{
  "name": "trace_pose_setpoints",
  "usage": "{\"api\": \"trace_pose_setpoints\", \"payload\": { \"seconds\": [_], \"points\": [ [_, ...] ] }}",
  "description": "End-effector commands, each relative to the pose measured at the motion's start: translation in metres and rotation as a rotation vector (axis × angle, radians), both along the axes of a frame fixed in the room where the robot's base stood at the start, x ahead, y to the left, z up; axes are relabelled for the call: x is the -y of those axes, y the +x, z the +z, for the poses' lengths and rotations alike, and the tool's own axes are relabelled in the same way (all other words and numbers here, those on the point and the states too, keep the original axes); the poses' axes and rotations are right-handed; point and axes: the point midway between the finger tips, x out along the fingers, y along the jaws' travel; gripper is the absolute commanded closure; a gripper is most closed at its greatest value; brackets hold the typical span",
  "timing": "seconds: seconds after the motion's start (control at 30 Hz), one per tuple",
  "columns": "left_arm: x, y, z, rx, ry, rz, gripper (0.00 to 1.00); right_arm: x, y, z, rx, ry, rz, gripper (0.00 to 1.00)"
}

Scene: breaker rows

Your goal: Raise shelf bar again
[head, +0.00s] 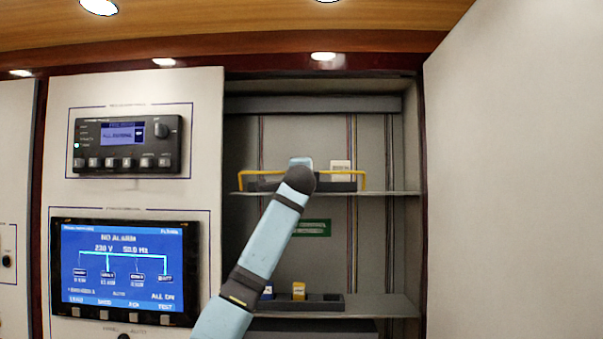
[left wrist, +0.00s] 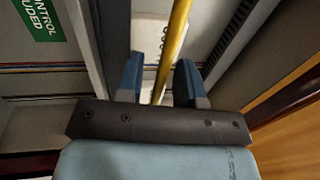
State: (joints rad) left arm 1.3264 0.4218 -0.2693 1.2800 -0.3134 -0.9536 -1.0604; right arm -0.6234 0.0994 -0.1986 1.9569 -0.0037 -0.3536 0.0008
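The yellow shelf bar (head: 262,172) runs level across the front of the upper shelf (head: 390,193) in the open cabinet, with its ends bent down. My left gripper (head: 301,163) is at the middle of the bar, and my wrist hides the fingertips in the head view. In the left wrist view, the yellow bar (left wrist: 176,40) passes between the two blue fingers of my left gripper (left wrist: 158,80). The fingers stand apart, with a gap between the left finger and the bar. My right gripper is not in view.
A pale block (head: 341,167) stands on the upper shelf behind the bar. A large pale panel (head: 510,180) bounds the right side. A display panel (head: 125,270) is at left.

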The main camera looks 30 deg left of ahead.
Motion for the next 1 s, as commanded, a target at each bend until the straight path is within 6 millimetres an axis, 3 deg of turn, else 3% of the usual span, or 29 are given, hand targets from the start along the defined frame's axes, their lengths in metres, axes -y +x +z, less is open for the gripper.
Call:
{"api": "trace_pose_setpoints", "payload": {
  "seconds": [0.07, 0.2, 0.43, 0.73, 1.0],
  "points": [
    [0.0, 0.0, 0.0, 0.0, 0.0, 0.0, 0.69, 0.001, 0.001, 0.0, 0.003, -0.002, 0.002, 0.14],
    [0.0, 0.0, 0.0, 0.0, 0.0, 0.0, 1.0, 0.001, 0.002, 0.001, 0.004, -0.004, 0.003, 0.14],
    [-0.001, 0.001, 0.001, -0.025, -0.017, 0.001, 1.0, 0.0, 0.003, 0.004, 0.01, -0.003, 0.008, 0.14],
    [-0.009, 0.014, 0.005, -0.284, -0.176, 0.0, 1.0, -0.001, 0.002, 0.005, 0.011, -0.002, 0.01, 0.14],
    [-0.01, 0.016, 0.004, -0.345, -0.211, -0.001, 1.0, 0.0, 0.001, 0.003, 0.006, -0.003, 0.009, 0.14]
  ]
}}
